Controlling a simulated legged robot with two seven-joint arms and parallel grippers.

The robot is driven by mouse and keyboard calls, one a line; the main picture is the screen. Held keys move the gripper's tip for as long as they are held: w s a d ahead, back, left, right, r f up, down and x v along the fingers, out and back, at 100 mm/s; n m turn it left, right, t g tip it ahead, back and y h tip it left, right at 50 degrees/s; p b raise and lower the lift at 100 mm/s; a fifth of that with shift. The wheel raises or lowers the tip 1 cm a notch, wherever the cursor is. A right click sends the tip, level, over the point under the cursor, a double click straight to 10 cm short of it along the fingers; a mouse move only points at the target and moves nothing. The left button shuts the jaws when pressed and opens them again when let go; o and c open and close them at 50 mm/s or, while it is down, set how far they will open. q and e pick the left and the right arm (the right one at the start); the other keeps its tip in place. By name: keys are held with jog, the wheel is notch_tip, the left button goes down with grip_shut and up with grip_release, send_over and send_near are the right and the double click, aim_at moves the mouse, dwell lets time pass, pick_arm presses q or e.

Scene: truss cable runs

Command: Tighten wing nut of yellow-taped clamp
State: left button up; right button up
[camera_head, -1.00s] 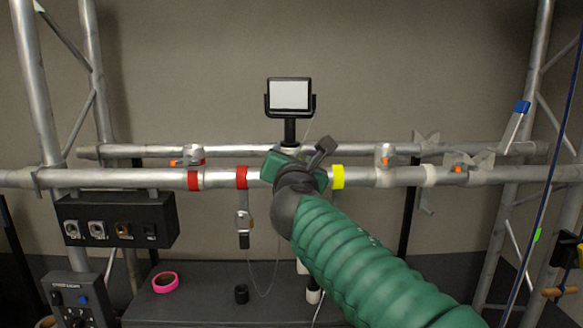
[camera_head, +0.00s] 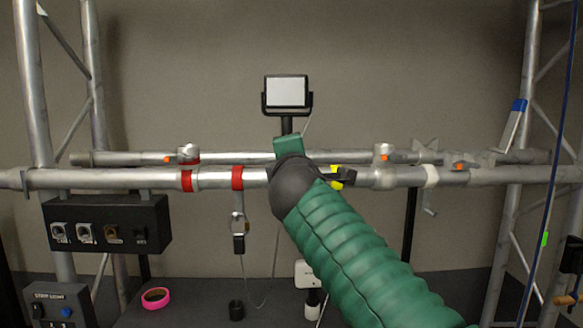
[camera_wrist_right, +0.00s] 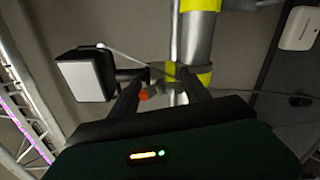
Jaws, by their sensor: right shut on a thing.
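The yellow-taped clamp sits on the front horizontal pipe. In the head view, only a piece of its yellow tape (camera_head: 337,177) shows, behind my right wrist. The right wrist view shows yellow tape (camera_wrist_right: 204,78) beside the fingers and an orange-tipped wing nut (camera_wrist_right: 146,94) between them. My right gripper (camera_wrist_right: 160,84) is shut on the wing nut; the fingers partly cover it. In the head view, my wrist hides the fingertips and most of the clamp. My left gripper is not in view.
The front pipe (camera_head: 100,178) also carries red tape (camera_head: 237,178) and white tape (camera_head: 431,176). A lamp (camera_head: 287,91) stands behind the clamp. A black socket box (camera_head: 107,222) hangs at left. A pink tape roll (camera_head: 156,297) lies below. A blue cable (camera_head: 556,150) hangs at right.

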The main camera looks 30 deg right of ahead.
jog(key=m+b, duration=0.1)
jog(key=m, duration=0.1)
jog(key=f+m+b, duration=0.1)
jog(key=m+b, duration=0.1)
jog(key=m, duration=0.1)
jog(key=shift+w+m, duration=0.1)
jog(key=shift+m, duration=0.2)
jog(key=m+b, duration=0.2)
jog(key=m, duration=0.2)
jog(key=m+b, duration=0.2)
jog(key=m, duration=0.4)
jog(key=shift+a, duration=0.2)
jog(key=shift+w+a+r+m+b, duration=0.1)
jog(key=shift+m+b, duration=0.4)
jog(key=shift+m, duration=1.9)
